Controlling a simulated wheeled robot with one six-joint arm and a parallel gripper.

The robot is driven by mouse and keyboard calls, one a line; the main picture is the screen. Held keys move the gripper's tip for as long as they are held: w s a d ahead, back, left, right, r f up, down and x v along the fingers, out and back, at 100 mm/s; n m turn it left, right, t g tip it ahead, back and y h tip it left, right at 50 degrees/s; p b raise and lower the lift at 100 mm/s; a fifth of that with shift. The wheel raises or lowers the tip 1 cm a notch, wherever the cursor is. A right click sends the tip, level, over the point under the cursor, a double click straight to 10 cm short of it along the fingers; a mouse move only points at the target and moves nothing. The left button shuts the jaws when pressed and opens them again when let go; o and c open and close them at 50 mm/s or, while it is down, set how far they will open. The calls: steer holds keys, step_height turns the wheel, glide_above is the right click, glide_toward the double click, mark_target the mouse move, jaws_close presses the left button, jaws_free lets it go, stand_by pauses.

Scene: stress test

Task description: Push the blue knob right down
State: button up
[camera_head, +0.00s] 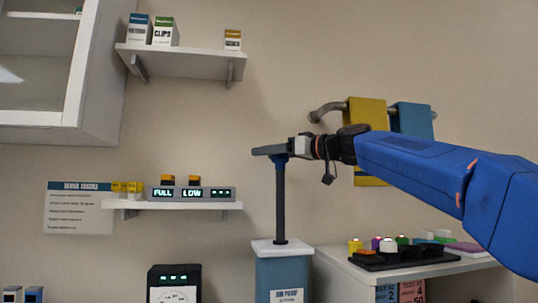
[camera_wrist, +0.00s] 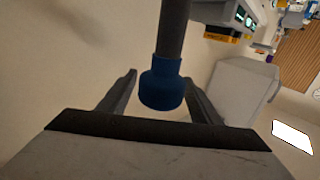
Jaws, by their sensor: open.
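The blue knob (camera_head: 281,158) sits on top of a tall dark rod (camera_head: 280,205) that rises upright from the blue pump (camera_head: 283,275) with its white top. My gripper (camera_head: 268,150) is level at the knob's height, its fingers lying over the knob's top in the head view. In the wrist view the blue knob (camera_wrist: 162,88) shows between my two open fingers, with gaps on both sides. The dark rod (camera_wrist: 172,30) runs away from it toward the top of that picture. I cannot tell whether anything touches the knob.
A shelf (camera_head: 175,206) with FULL and LOW displays (camera_head: 178,193) is left of the rod. A counter (camera_head: 345,268) with several coloured buttons stands to the right.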

steer(key=shift+w+a, duration=0.15)
steer(key=shift+a, duration=0.05)
jaws_close()
glide_above(269, 242)
step_height(269, 242, down, 20)
steer(key=shift+w+f, duration=0.1)
steer(key=shift+w, duration=0.05)
stand_by(0.3)
jaws_free()
steer(key=shift+f, duration=0.1)
step_height(269, 242, up, 10)
stand_by(0.7)
